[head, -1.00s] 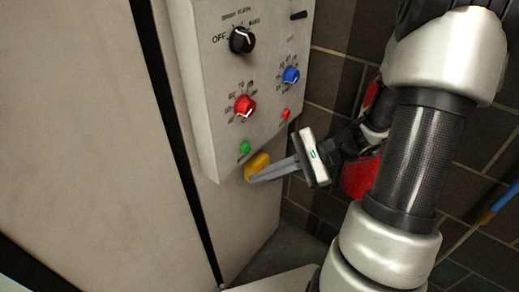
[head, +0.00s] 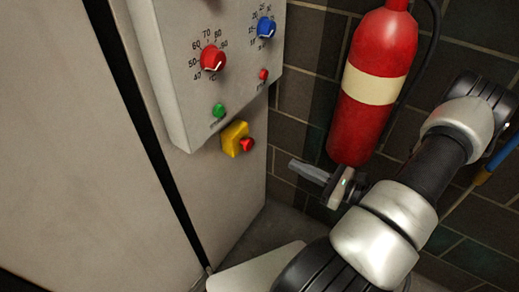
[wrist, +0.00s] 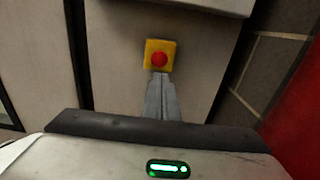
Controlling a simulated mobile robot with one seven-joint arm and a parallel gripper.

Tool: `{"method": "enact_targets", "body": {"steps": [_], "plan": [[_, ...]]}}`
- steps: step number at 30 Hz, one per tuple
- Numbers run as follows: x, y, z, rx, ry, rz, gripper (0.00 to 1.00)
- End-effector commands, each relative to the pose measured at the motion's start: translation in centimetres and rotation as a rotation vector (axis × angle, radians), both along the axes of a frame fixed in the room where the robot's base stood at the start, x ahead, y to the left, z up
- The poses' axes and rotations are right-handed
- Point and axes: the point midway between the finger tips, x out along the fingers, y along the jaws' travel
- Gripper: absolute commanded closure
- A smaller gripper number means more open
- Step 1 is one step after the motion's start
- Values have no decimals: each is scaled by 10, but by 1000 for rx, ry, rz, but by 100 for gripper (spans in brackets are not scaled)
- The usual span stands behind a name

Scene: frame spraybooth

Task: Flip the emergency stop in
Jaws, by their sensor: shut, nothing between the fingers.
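The emergency stop is a red button (head: 247,145) on a yellow box (head: 234,138), fixed to the cabinet side just below the grey control panel. It also shows in the wrist view as a red round button (wrist: 159,60) on a yellow square plate (wrist: 151,46). My gripper (head: 292,164) is shut and empty, to the right of and a little below the button in the head view, with a gap between. In the wrist view its closed fingertips (wrist: 159,76) appear just below the button, pointing at it.
The control panel (head: 180,75) carries a red knob (head: 213,58), a blue knob (head: 266,27), a small green button (head: 219,110) and a small red one (head: 263,74). A red fire extinguisher (head: 372,60) hangs on the dark tiled wall behind my arm.

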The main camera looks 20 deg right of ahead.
Motion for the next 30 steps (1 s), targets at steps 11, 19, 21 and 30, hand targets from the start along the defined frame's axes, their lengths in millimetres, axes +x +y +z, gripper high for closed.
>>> {"method": "enact_targets", "body": {"steps": [11,19,21,30], "plan": [[26,20,-1,1,-1,7,100],[75,52,-2,0,-1,7,100],[86,59,-2,0,1,6,100],[115,76,-2,-1,-1,3,100]]}}
